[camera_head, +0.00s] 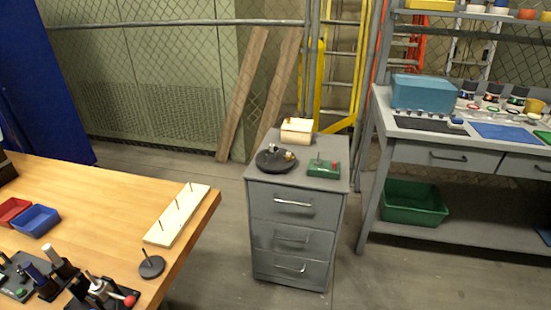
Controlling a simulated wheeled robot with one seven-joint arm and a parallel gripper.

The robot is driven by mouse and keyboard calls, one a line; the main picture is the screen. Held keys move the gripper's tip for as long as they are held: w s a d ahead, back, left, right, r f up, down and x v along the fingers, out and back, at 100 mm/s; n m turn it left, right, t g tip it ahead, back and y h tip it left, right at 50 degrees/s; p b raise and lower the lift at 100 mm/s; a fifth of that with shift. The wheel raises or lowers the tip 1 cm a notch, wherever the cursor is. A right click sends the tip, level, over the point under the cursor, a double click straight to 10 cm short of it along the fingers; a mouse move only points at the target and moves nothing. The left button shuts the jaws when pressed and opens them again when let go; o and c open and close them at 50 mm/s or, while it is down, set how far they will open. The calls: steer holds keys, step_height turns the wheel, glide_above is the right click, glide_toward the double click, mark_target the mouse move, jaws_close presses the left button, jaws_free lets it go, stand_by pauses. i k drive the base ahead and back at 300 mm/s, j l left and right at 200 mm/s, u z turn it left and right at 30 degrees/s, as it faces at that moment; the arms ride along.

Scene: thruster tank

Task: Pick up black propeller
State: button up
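I cannot pick out a black propeller for certain at this distance. A dark round disc (276,161) with small metal and brass-coloured parts on it lies on the grey drawer cabinet (258,174). A dark round base with an upright pin (151,267) stands near the right edge of the wooden table (110,190). Small dark and coloured parts (492,109) sit on the grey workbench at the right, too small to tell apart. My gripper is not in view.
A white pegged board (177,214), red and blue bins (37,221) and dark devices (58,266) are on the wooden table. A green device (323,168) is on the cabinet. The workbench holds a blue box (421,92). Grey floor (200,180) between table and cabinet is clear.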

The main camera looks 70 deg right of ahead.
mark_target(25, 277)
steer(key=i+j+z, duration=0.4)
steer(key=i+j, duration=0.15)
steer(key=i+j+z, duration=0.2)
steer(key=j, duration=0.3)
steer(key=i+j+z, duration=0.2)
steer(key=j, duration=0.25)
